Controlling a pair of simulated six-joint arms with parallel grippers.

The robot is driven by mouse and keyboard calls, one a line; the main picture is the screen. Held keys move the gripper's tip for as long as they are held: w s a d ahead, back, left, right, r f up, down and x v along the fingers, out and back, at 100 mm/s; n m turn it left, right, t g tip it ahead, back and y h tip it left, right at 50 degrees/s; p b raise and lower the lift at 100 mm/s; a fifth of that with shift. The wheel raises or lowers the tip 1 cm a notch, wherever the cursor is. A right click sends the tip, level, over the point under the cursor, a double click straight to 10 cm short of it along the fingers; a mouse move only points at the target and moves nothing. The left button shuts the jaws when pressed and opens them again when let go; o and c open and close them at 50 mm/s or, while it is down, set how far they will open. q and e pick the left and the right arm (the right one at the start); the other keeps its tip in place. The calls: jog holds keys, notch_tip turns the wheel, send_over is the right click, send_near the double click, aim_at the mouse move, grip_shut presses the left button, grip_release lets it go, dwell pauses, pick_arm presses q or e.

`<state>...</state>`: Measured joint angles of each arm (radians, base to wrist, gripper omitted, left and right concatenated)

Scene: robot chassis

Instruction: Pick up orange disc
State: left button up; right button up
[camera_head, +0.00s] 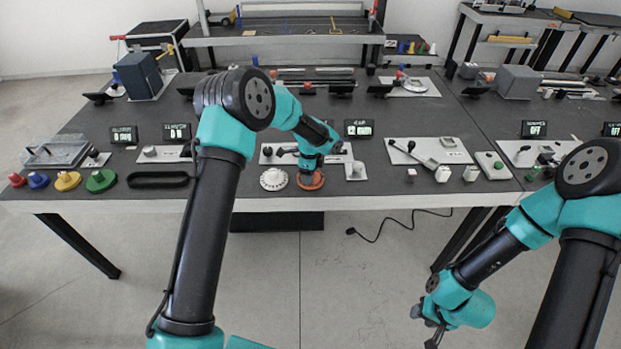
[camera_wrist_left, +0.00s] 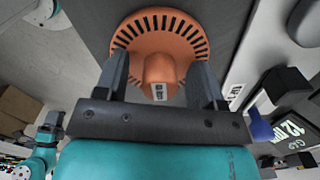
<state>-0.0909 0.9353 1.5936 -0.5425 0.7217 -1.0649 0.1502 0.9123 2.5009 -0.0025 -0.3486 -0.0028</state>
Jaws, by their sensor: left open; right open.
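The orange disc (camera_head: 311,181) lies on the dark table near its front edge, in the middle of the head view. In the left wrist view the orange disc (camera_wrist_left: 160,35) has slots around its rim and a raised orange knob with a small label. My left gripper (camera_head: 309,174) is right over the disc and hides part of it. In the left wrist view the left gripper (camera_wrist_left: 158,82) is open, with one finger on each side of the knob; I cannot tell whether they touch it. My right gripper (camera_head: 432,325) is open and empty, low in front of the table at the right.
A white disc (camera_head: 273,179) lies just left of the orange disc. A small white block (camera_head: 355,171) stands to its right. A black oval ring (camera_head: 158,179) and several coloured knobs lie further left. Small displays and panels stand behind.

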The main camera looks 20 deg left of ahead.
pick_arm(q)
jog(key=shift+c, duration=0.3)
jog(key=c, duration=1)
jog(key=shift+c, duration=0.2)
jog(key=shift+r, duration=0.5)
notch_tip(320, 180, up, 3)
jog(key=shift+s+f, duration=0.1)
jog(key=shift+f, duration=0.05)
jog(key=s+d, duration=0.2)
jog(key=s, duration=0.5)
jog(key=s+d+r, duration=0.1)
jog(key=s+d, duration=0.1)
jog(key=s, duration=0.6)
jog(key=shift+d+r, duration=0.15)
jog(key=shift+d, duration=0.1)
